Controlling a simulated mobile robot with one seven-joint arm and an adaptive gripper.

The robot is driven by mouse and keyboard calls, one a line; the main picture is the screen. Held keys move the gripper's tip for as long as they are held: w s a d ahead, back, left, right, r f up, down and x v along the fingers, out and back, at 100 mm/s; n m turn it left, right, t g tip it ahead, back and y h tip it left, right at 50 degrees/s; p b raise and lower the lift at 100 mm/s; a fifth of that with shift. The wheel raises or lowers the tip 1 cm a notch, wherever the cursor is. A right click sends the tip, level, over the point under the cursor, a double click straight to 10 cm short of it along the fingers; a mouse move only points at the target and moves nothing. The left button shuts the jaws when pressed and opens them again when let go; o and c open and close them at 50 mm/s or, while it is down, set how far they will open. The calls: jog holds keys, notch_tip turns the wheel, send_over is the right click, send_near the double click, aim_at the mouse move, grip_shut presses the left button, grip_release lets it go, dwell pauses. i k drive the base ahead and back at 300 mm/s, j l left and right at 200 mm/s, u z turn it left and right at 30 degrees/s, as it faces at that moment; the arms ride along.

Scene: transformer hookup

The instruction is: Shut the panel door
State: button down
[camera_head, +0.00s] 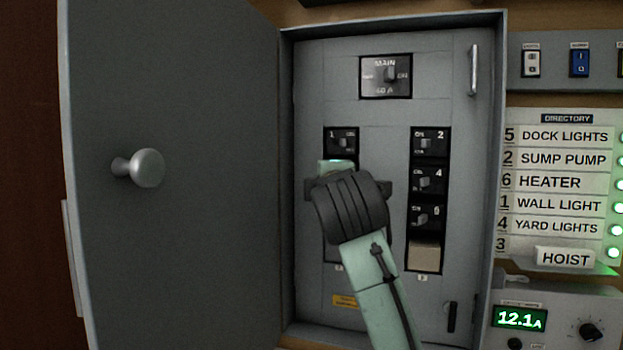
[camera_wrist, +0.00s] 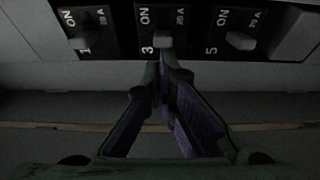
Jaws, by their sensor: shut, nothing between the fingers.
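The grey panel door (camera_head: 185,170) stands swung open on the left in the head view, with a round knob (camera_head: 147,168) on its face. The open panel box (camera_head: 385,300) is to its right, its breakers exposed. My gripper (camera_head: 350,205) is in front of the left breaker column, to the right of the door and apart from the knob. It hides part of that column. In the wrist view my gripper's fingers (camera_wrist: 165,68) are shut and empty, their tips just below the breaker 3 lever (camera_wrist: 163,40). I cannot tell whether they touch it.
The main breaker (camera_head: 386,76) is at the panel's top, and a right column of breakers (camera_head: 429,182) is below it. A handle (camera_head: 473,70) sticks out at the panel's upper right. A directory board (camera_head: 560,185) and an ammeter box (camera_head: 555,318) stand to the right.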

aim_at(169, 108)
jog(key=k, duration=1.35)
